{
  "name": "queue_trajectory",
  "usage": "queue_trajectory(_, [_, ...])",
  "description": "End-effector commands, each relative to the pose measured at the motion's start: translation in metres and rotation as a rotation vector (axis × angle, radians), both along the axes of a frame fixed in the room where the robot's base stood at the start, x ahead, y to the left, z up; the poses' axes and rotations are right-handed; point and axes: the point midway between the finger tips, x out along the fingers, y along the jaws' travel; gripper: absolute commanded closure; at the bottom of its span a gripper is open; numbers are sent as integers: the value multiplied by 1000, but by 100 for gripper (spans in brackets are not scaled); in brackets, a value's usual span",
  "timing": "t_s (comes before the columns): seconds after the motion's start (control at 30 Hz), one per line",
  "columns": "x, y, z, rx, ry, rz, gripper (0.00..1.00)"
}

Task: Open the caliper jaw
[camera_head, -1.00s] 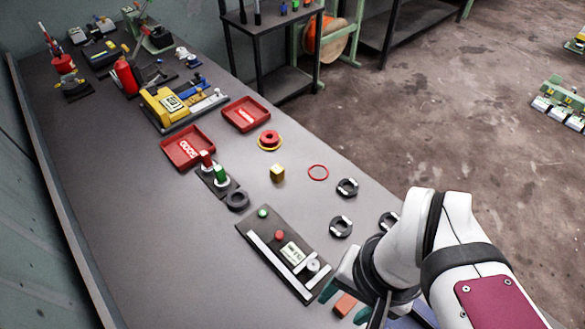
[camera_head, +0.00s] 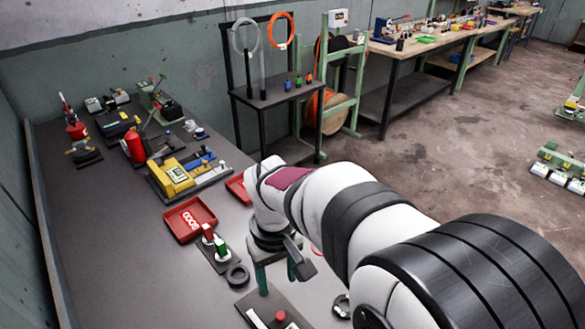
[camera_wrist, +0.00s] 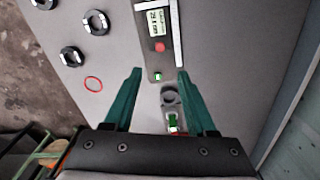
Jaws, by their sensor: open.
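A dark plate with a silver bar, a display and red and green buttons looks like the caliper; its jaw cannot be made out. In the head view only part of this plate (camera_head: 255,302) shows at the bottom edge. In the wrist view it (camera_wrist: 147,62) lies at the top, beyond the fingertips. My gripper (camera_head: 277,282) points down above the bench, with its teal fingers apart and empty. In the wrist view my gripper (camera_wrist: 159,75) spans the near end of the plate, with a dark ring (camera_wrist: 168,96) and a green-topped post (camera_wrist: 172,122) between the fingers.
A red tray (camera_head: 190,219) and a yellow device (camera_head: 178,179) stand farther back on the bench. A second red tray (camera_head: 237,188) is partly hidden by my arm. Several black rings (camera_wrist: 96,22) and a thin red ring (camera_wrist: 93,84) lie to one side. The bench's left part is clear.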

Motion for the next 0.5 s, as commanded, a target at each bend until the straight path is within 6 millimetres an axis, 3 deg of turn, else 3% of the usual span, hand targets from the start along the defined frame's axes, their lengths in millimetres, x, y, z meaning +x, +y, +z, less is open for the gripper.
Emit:
queue_trajectory(0.3, [-2,-1,-94,-2,7,-6,43])
queue_trajectory(0.5, [-2,-1,-129,-1,4,-7,43])
